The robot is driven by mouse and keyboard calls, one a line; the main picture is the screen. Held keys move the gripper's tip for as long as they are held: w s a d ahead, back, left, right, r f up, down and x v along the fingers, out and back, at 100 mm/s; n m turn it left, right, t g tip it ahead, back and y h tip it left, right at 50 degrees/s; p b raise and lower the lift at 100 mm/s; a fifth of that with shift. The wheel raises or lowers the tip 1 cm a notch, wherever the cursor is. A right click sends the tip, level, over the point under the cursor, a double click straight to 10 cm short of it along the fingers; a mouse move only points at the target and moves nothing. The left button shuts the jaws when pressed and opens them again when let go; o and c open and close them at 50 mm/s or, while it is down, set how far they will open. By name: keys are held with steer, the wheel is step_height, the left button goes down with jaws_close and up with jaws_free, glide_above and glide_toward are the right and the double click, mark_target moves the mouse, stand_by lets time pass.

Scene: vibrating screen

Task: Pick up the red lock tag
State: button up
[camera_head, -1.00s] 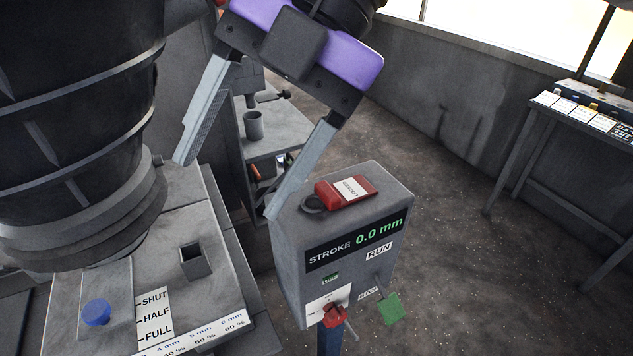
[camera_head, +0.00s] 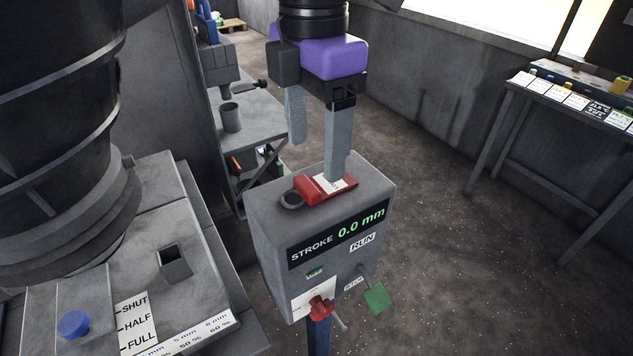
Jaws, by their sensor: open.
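The red lock tag (camera_head: 313,192) lies flat on top of the grey control box (camera_head: 268,218), with a white label on its right part and a dark ring (camera_head: 291,199) at its left end. My gripper (camera_head: 316,160) points down above the box with its two grey fingers apart. The right, nearer finger reaches down to the tag in the picture and covers part of its label. The other finger ends higher, behind the tag. I cannot tell whether a finger touches the tag. Nothing is held between the fingers.
The box front has a stroke display, a red knob (camera_head: 320,308) and a green tag (camera_head: 376,298). A dark ribbed machine column (camera_head: 60,130) and grey panel stand at left. A shelf with a grey cup (camera_head: 231,117) is behind. A table (camera_head: 560,100) stands at right.

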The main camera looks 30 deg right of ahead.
mark_target(312, 182)
steer(key=shift+a+f+p, duration=0.15)
steer(key=shift+f+p, duration=0.7)
steer(key=shift+f, duration=1.8)
steer(key=c, duration=1.4)
step_height(312, 182, up, 10)
steer(key=b, duration=0.2)
